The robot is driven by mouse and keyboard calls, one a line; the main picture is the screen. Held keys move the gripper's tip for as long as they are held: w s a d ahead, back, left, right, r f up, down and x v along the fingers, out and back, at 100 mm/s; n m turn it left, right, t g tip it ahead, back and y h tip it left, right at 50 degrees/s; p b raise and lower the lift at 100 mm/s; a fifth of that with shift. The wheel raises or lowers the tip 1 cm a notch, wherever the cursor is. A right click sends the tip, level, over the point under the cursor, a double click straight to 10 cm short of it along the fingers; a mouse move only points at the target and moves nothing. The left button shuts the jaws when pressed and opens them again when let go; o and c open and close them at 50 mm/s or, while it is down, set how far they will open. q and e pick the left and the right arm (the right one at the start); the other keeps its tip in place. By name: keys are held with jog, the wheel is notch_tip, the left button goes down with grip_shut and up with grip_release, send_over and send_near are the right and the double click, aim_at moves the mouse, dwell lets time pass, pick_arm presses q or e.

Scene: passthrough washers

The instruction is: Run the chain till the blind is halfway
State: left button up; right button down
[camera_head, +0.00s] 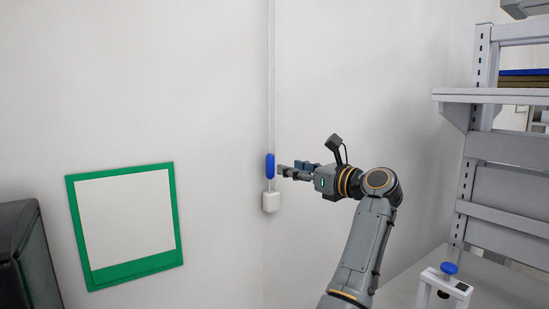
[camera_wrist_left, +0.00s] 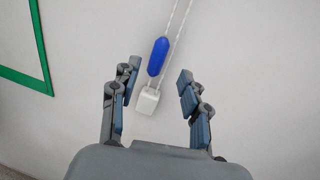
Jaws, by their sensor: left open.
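The chain (camera_head: 271,80) hangs down the white wall as two thin pale strands; it also shows in the left wrist view (camera_wrist_left: 178,22). A blue oval grip (camera_head: 270,166) sits on the chain, and it shows in the left wrist view (camera_wrist_left: 158,56) too. A white block (camera_head: 270,202) is at the chain's lower end. My left gripper (camera_head: 282,171) is open, with its fingertips close to the right of the blue grip. In the left wrist view the grip appears between the open fingers; contact cannot be told. The blind is not in view. My right gripper is not in view.
A green-bordered white panel (camera_head: 127,222) is on the wall at the left. A dark box (camera_head: 26,255) stands at the lower left. A grey shelf rack (camera_head: 495,95) stands at the right, with a white stand with a blue knob (camera_head: 449,268) below it. The wall around the chain is clear.

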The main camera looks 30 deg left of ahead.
aim_at(273, 163)
pick_arm(q)
jog(key=p+x, duration=0.2)
jog(key=x, duration=0.4)
jog(key=shift+r, duration=0.15)
jog(key=shift+w+a+p, duration=0.2)
jog(key=shift+a+p, duration=0.1)
jog(key=shift+a, duration=0.35)
grip_shut()
